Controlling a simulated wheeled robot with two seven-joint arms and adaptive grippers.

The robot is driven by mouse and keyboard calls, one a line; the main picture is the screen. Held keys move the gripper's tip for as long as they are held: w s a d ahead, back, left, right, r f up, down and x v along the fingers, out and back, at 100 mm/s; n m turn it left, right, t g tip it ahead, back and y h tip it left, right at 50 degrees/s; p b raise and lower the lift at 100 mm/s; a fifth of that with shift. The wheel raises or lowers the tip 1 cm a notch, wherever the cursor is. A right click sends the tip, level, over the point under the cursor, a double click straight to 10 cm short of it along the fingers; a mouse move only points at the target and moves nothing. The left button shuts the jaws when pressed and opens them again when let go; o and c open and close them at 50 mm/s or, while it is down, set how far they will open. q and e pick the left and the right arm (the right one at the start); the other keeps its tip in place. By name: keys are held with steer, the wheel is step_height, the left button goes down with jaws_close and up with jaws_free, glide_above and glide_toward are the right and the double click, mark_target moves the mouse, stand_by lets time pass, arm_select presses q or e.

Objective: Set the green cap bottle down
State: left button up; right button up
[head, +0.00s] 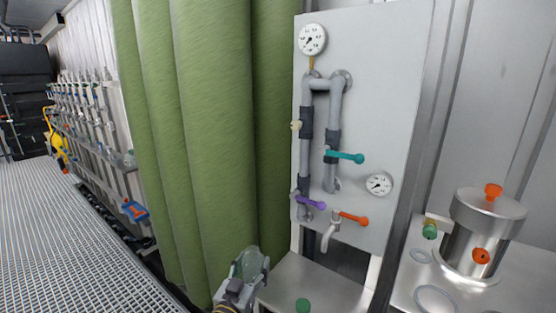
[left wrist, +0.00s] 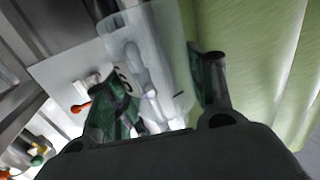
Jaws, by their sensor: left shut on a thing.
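My left gripper (head: 238,287) is at the bottom of the head view, in front of the green curtain. It is shut on a clear, see-through bottle (head: 254,262), held tilted and apart from the bench. In the left wrist view the bottle (left wrist: 140,42) stands between the two dark green fingers (left wrist: 163,88), with dark marks on its wall. No cap shows on the held bottle. A green cap (head: 303,305) shows at the bottom edge over the bench; what is under it is cut off. My right gripper is not in view.
A grey bench top (head: 315,280) lies below a white panel (head: 385,120) with pipes, gauges and coloured valve handles. A spout (head: 328,238) juts out above the bench. At right a steel vessel (head: 478,240) stands on a counter. A green curtain (head: 215,140) hangs left.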

mark_target(254, 277)
arm_select(q)
steer(key=shift+w+f+n+t+y, duration=0.1)
steer(key=shift+w+f+n+y, duration=0.25)
steer(key=shift+f, duration=0.65)
steer(key=shift+w+f+n+t+y, duration=0.15)
steer(key=shift+f+y, duration=0.3)
steer(key=shift+f, duration=0.6)
steer(key=shift+w+f+n+t+y, duration=0.15)
steer(key=shift+w+f+y, duration=0.25)
steer(key=shift+f, duration=0.6)
steer(key=shift+w+f+n+y, duration=0.15)
steer(key=shift+f+n+y, duration=0.5)
steer(key=shift+f, duration=0.75)
steer(key=shift+w+f+n+y, duration=0.1)
steer(key=shift+f+n+y, duration=0.3)
steer(key=shift+f+y, duration=0.7)
steer(key=shift+w+d+f+h, duration=0.1)
steer(key=shift+d+f+h, duration=0.05)
steer(key=shift+f+h, duration=0.15)
